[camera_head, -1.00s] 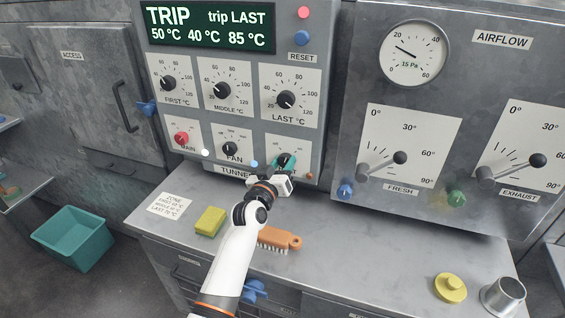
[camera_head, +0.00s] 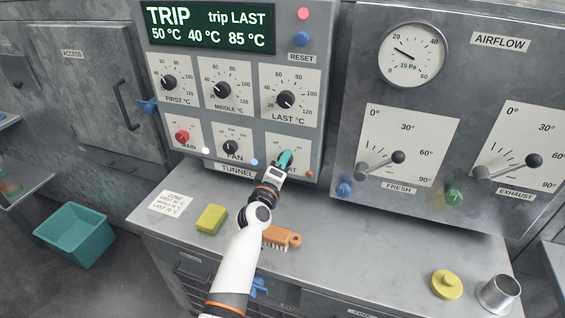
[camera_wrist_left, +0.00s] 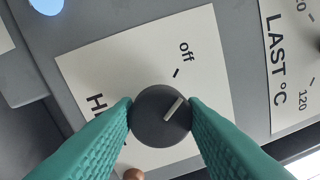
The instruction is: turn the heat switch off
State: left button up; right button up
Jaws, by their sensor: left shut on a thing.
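The heat switch is a round dark knob (camera_wrist_left: 160,116) with a white pointer line, on a white plate (camera_wrist_left: 95,66) whose label is partly hidden. My left gripper (camera_wrist_left: 160,118) is shut on the knob, one teal fingertip on each side. In the wrist view the pointer aims up and right, near the tick below "off" but not quite in line with it. In the head view the left gripper (camera_head: 285,160) is at the lower right of the control panel and covers the knob. My right gripper is not in view.
The fan knob (camera_head: 230,147) and red main knob (camera_head: 182,137) are to the left; the last-temperature knob (camera_head: 286,99) is above. A brush (camera_head: 281,237) and a yellow sponge (camera_head: 211,219) lie on the counter by my arm. The counter's middle right is clear.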

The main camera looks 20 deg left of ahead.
pick_arm(q)
jog(key=shift+n, duration=0.9)
jog(key=o, duration=1)
jog(key=s+p, duration=0.1)
jog(key=s, duration=0.3)
jog(key=s+p, duration=0.1)
jog(key=s, duration=0.3)
jog(key=s+f+p, duration=0.1)
jog(key=s, duration=0.3)
jog(key=shift+a, duration=0.2)
